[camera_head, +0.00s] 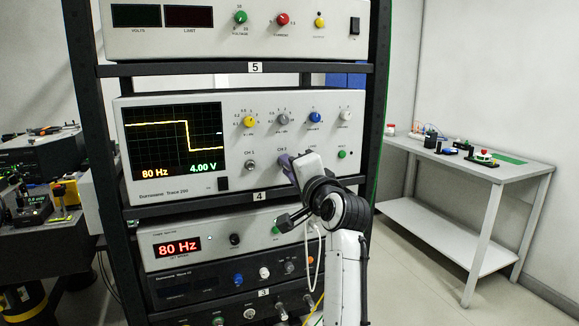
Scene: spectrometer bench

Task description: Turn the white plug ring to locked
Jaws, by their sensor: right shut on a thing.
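My right gripper (287,168) is in front of the oscilloscope (137,188), at the CH 2 socket position on its lower front panel. It is shut on the white plug ring, which the gripper hides, so I cannot tell the ring's turn angle or how it sits on the socket. A white cable (320,262) hangs in a loop below my right wrist. The CH 1 socket (250,166) is bare, to the left of the gripper. The oscilloscope screen (172,140) shows a yellow step trace, 80 Hz and 4.00 V. My left gripper is not in view.
The black rack (98,150) holds a power supply (215,42) above and a unit reading 80 Hz (177,247) below. Knobs and a green button (342,154) sit close to the gripper. A side table (490,178) stands right, across open floor.

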